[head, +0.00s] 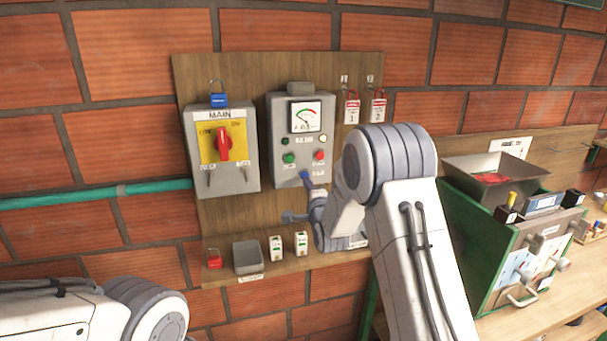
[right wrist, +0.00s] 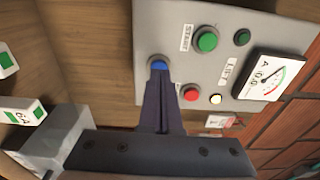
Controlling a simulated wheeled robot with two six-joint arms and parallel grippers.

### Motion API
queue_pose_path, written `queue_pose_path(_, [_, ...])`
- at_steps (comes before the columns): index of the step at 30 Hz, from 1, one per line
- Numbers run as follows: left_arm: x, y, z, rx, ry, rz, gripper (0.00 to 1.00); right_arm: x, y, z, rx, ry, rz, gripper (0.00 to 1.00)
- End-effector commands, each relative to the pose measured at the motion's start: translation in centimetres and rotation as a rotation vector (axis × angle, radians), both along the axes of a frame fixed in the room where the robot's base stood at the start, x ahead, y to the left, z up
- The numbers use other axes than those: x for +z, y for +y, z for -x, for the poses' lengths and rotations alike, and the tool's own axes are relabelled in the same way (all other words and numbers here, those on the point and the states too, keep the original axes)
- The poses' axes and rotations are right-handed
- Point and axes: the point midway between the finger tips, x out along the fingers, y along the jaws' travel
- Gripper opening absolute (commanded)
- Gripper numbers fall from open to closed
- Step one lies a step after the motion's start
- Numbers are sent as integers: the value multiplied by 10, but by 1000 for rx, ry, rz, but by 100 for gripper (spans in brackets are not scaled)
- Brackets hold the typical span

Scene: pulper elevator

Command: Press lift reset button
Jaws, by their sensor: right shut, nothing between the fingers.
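A grey control box (head: 286,105) hangs on a wooden board, with a dial, a green button, a red button and a blue button (head: 304,174) at its lower edge. The blue button also shows in the right wrist view (right wrist: 158,63); its label cannot be read. My right gripper (head: 309,185) is shut and empty, its fingertips (right wrist: 160,82) at the blue button's lower edge in the right wrist view. I cannot tell whether they touch it. My left arm shows at the lower left; its gripper is out of view.
A main switch box (head: 221,176) with a red handle and blue padlock is left of the control box. A shelf (head: 215,283) below holds a red padlock, a grey bin (head: 247,257) and small white modules. A green cabinet (head: 465,235) stands at right.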

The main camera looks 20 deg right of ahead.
Motion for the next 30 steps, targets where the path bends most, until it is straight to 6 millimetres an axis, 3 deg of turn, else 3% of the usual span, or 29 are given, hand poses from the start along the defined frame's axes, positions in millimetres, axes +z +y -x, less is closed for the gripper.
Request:
queue_pose_path(6, [10,0,0,1,0,0,82,0,-1,-15,0,1,0,0])
queue_pose_path(16, [9,0,0,1,0,0,82,0,-1,-16,0,0,0,0])
queue_pose_path(25, [-14,0,0,0,0,0,82,-3,-2,-33,0,-4,0,0])
queue_pose_path(30, [-12,0,0,-1,0,0,82,2,0,-36,-1,-4,1,0])
